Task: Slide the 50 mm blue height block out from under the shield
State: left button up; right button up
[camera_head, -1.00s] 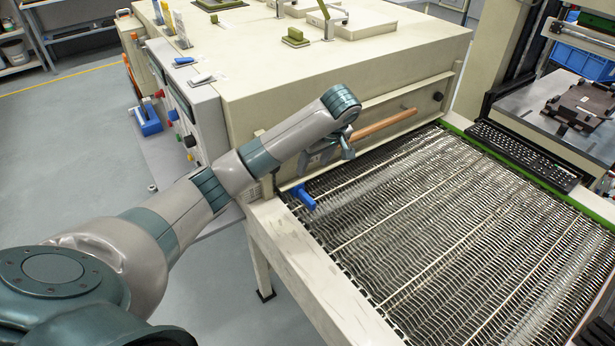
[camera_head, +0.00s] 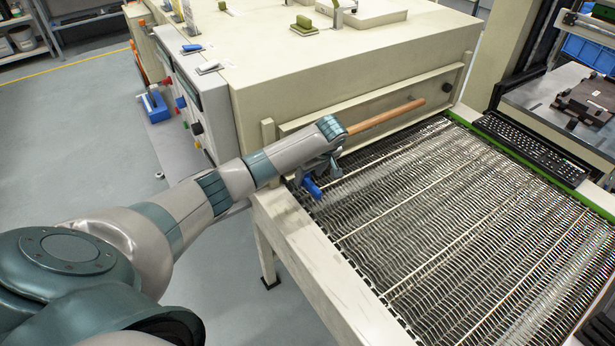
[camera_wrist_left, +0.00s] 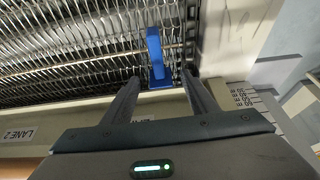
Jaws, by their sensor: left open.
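The blue height block (camera_head: 312,188) is at the left front corner of the oven mouth, by the edge of the wire belt. It shows as a narrow blue bar with a wider foot in the left wrist view (camera_wrist_left: 155,52). My left gripper (camera_head: 318,170) is low over it and partly hides it. In the left wrist view my open left fingers (camera_wrist_left: 160,80) lie one on each side of the block's foot, with gaps visible. The shield, a cream panel, spans the oven mouth with a wooden bar (camera_head: 385,117) across it. The block's contact with the shield is hidden. My right gripper is out of view.
The wire mesh belt (camera_head: 440,220) is clear to the right of the block. A cream frame rail (camera_head: 305,250) borders the belt on the left. The oven (camera_head: 330,60) stands behind the gripper.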

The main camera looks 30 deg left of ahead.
aim_at(318, 191)
pick_arm(q)
jog(key=shift+x, duration=1.5)
jog(key=shift+c, duration=0.3)
grip_shut()
jog(key=shift+s+d+p, duration=0.15)
jog(key=shift+d+p, duration=0.2)
jog(key=shift+p, duration=0.25)
jog(key=shift+s+d+r+p, duration=0.1)
jog(key=shift+s+d+p, duration=0.25)
jog(key=shift+d+p, duration=0.45)
jog(key=shift+s+d+r+p, duration=0.1)
jog(key=shift+s+d+p, duration=0.2)
jog(key=shift+d+p, duration=0.55)
jog(key=shift+s+d+p, duration=0.35)
jog(key=shift+d+p, duration=0.3)
jog(key=shift+d, duration=0.25)
jog(key=shift+s+d+p, duration=0.4)
jog(key=shift+d+p, duration=0.25)
jog(key=shift+d, duration=0.25)
jog(key=shift+s+d+p, duration=0.35)
jog(key=shift+d+p, duration=0.3)
jog(key=shift+d, duration=0.2)
